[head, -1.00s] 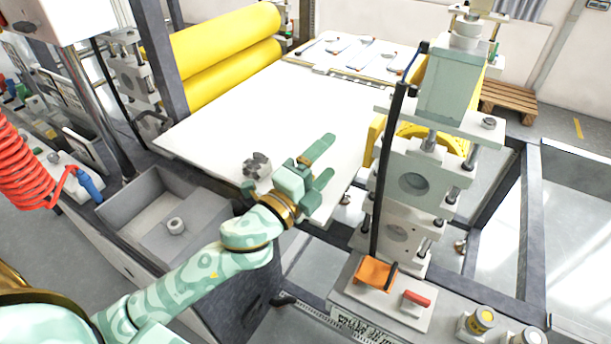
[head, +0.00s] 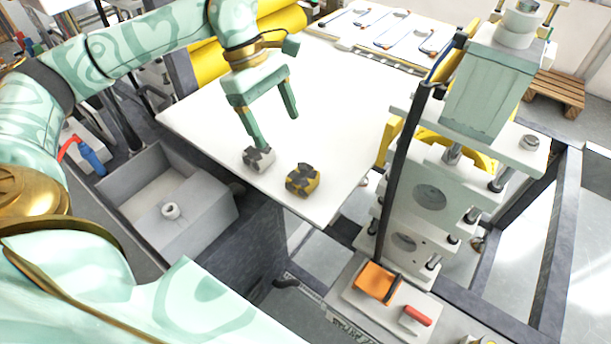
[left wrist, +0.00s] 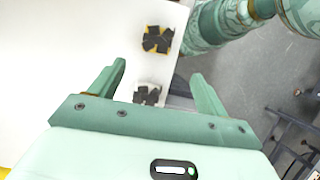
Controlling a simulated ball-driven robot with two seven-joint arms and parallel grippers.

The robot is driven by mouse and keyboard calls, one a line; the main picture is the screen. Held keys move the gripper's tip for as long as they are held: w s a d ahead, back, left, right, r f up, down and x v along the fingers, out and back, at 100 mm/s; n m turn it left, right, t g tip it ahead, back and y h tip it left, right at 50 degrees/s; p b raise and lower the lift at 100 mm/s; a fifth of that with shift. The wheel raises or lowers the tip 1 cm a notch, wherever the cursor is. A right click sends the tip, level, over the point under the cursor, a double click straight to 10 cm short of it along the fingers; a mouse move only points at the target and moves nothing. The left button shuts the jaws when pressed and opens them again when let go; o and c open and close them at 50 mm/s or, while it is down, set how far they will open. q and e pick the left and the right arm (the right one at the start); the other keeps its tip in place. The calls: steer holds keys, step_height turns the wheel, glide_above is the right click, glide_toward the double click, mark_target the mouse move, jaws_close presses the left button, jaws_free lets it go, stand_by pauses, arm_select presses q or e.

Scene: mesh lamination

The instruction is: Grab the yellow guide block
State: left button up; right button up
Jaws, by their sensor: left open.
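The yellow guide block (head: 303,180), with dark grey parts on it, lies on the white table near its front edge. A similar pale block with dark parts (head: 259,159) lies to its left. My left gripper (head: 275,131) is open and empty, its fingers pointing down, behind the two blocks. One fingertip overlaps the pale block in the head view; contact cannot be told. In the left wrist view, the yellow guide block (left wrist: 157,40) shows beyond the fingertips, and the pale block (left wrist: 147,94) appears between the fingers (left wrist: 160,70). My right gripper is not in view.
The white table (head: 335,120) is otherwise clear around the blocks. A grey bin (head: 140,178) stands front left. A roller stand (head: 420,190) rises to the right, with an orange piece (head: 376,281) in front. Yellow rollers (head: 205,62) lie behind.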

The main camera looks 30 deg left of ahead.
mark_target(302, 174)
arm_select(q)
steer(key=x, duration=0.9)
steer(key=shift+d, duration=0.1)
steer(key=x, duration=0.5)
steer(key=shift+w+d+r, duration=0.1)
steer(key=shift+w+d, duration=0.1)
steer(key=shift+w, duration=0.1)
steer(key=c, duration=1.1)
steer(key=shift+r, duration=0.15)
